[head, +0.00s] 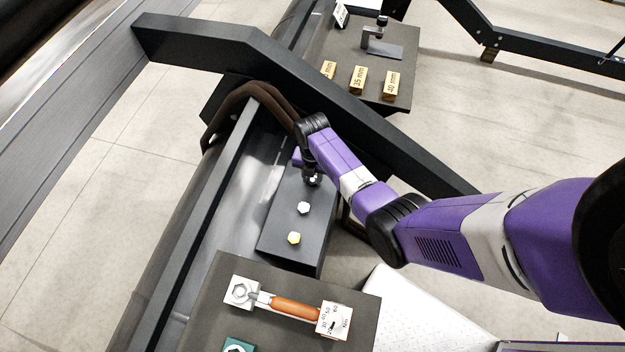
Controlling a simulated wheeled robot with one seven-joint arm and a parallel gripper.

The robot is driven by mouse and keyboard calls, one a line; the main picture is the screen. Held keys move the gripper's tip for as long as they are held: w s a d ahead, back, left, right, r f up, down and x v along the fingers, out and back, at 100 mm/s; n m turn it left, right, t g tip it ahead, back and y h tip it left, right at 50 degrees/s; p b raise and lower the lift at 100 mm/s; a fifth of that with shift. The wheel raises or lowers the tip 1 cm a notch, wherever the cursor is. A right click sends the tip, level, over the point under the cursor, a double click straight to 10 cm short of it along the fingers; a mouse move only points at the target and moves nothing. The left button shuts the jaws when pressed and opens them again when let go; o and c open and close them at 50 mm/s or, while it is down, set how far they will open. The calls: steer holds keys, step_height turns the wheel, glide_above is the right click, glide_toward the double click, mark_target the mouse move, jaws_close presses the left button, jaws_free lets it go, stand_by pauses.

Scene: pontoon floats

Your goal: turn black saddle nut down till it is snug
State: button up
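My gripper (313,180) points down at the upper end of a dark grey saddle plate (277,232). Its fingertips are small and dark here, and I cannot tell whether they are open or shut. I cannot make out a black nut; the gripper covers the spot above the other nuts where dark parts show. A white hex nut (303,208) sits on the plate just below the gripper in the picture. A yellow hex nut (294,238) sits below the white one. Both are apart from the gripper.
A near grey stand holds an orange-handled wrench (294,306), a white card (334,320) and a teal block (238,345). A dark beam (290,75) crosses behind my arm, near a brown hose (232,98). A far table holds brass-coloured blocks (358,80) and a clamp-like device (381,42).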

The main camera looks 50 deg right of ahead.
jaws_close()
steer(key=m, duration=0.3)
steer(key=m+p, duration=0.1)
steer(key=m, duration=0.8)
steer(key=m, duration=0.6)
steer(key=shift+p, duration=0.35)
steer(key=m, duration=0.4)
steer(key=shift+f+m, duration=0.1)
steer(key=shift+m, duration=0.9)
